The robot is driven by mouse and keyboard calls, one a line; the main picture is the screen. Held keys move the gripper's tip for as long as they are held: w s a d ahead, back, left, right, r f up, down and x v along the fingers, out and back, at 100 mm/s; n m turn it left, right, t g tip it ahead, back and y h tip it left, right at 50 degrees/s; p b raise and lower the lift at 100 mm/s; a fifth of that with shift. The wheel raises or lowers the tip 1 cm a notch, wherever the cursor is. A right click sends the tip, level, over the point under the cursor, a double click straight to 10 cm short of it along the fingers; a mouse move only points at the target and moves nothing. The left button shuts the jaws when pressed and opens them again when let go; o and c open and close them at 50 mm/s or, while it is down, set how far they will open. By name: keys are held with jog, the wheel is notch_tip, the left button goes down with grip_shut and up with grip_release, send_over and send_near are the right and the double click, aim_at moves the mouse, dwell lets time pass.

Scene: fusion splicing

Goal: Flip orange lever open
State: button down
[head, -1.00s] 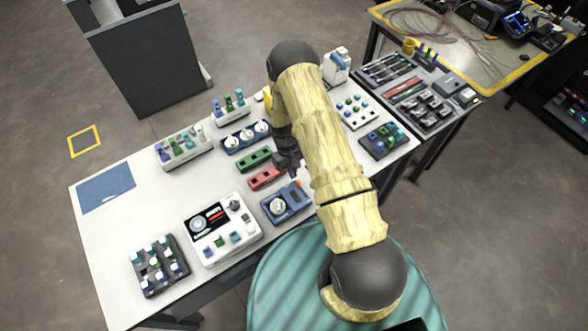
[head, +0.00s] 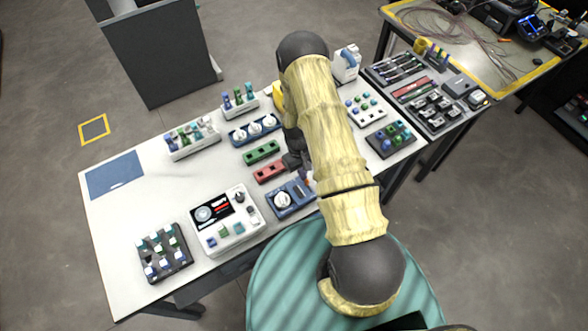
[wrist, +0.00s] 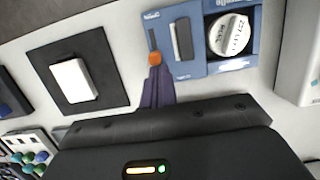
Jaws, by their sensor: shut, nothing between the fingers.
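The blue device (head: 279,205) with a round white dial lies on the white table, near its front edge. In the wrist view, the blue device (wrist: 184,68) shows its white dial (wrist: 229,36), a dark slot and the orange lever (wrist: 155,58) at its edge. My gripper (wrist: 154,76) is shut and empty, with its purple fingertips right at the orange tip. I cannot tell whether they touch it. In the head view, my gripper (head: 306,176) is over the device's far right corner and the lever is hidden.
A white machine (head: 225,222) with a dark screen stands left of the blue device. Red (head: 270,172) and green (head: 262,152) blocks lie behind it. The wrist view shows a dark pad (wrist: 98,54) with a white block.

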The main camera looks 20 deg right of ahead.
jog(key=shift+s+d, duration=0.3)
jog(key=shift+s, duration=0.15)
jog(key=shift+s+d, duration=0.2)
jog(key=shift+s, duration=0.75)
jog(key=w+b, duration=0.1)
jog(key=w, duration=0.1)
jog(key=w+a+b, duration=0.1)
jog(key=w, duration=0.1)
jog(key=shift+w+f, duration=0.1)
jog(key=shift+f, duration=0.1)
jog(key=b+v, duration=0.3)
jog(key=v, duration=0.7)
jog(key=shift+r, duration=0.2)
